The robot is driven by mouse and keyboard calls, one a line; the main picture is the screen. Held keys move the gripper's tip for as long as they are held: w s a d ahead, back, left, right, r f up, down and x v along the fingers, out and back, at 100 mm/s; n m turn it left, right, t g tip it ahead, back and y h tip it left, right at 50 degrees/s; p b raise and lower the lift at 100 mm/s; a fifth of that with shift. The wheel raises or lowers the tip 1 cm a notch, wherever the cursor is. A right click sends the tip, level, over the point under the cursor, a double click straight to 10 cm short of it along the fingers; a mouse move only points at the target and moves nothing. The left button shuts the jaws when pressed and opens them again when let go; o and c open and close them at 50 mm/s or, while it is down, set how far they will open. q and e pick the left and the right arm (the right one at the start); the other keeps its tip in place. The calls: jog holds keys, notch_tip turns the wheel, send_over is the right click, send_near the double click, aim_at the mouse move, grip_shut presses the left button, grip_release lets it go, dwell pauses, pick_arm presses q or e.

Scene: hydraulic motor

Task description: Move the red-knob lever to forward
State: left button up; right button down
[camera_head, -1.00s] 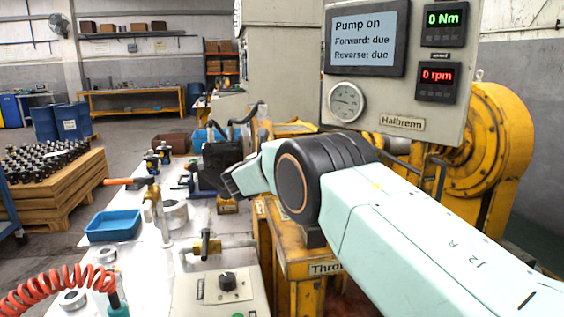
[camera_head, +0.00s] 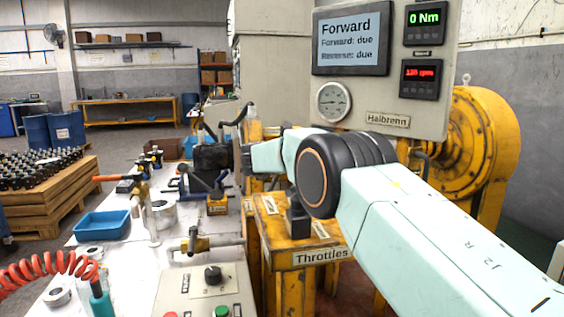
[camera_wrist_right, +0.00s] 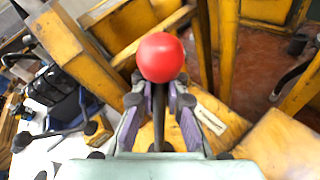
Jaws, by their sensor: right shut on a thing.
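The red-knob lever shows in the right wrist view, its round red knob (camera_wrist_right: 161,57) on a dark upright rod. My right gripper (camera_wrist_right: 160,103) is shut on the lever's rod just below the knob, a purple-padded finger on each side. In the head view my right arm reaches in from the right, and the lever cannot be made out there. The display screen (camera_head: 351,42) reads "Forward" on top, with "Forward: due" and "Reverse: due" below. My left gripper is not in view.
The green readout (camera_head: 424,22) shows 0 Nm and the red readout (camera_head: 422,78) a figure in rpm. A yellow stand (camera_head: 310,258) is labelled "Throttles". A control box (camera_head: 205,290) with a black knob stands at the front. A blue tray (camera_head: 102,225) lies on the bench.

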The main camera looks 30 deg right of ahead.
jog(key=shift+s+f, duration=0.1)
jog(key=shift+f, duration=0.15)
jog(key=c, duration=1.8)
grip_release()
jog(key=o, duration=0.3)
jog(key=shift+s+a+r, duration=0.1)
jog(key=shift+s+r, duration=0.2)
jog(key=shift+r, duration=0.1)
jog(key=shift+o, duration=0.7)
jog(key=shift+w+f, duration=0.15)
jog(key=shift+w, duration=0.1)
jog(key=shift+s+a+r, duration=0.15)
jog(key=shift+s+r, duration=0.1)
jog(key=shift+s, duration=0.05)
jog(key=v, duration=1.1)
jog(key=shift+s, duration=0.1)
jog(key=shift+a+f, duration=0.1)
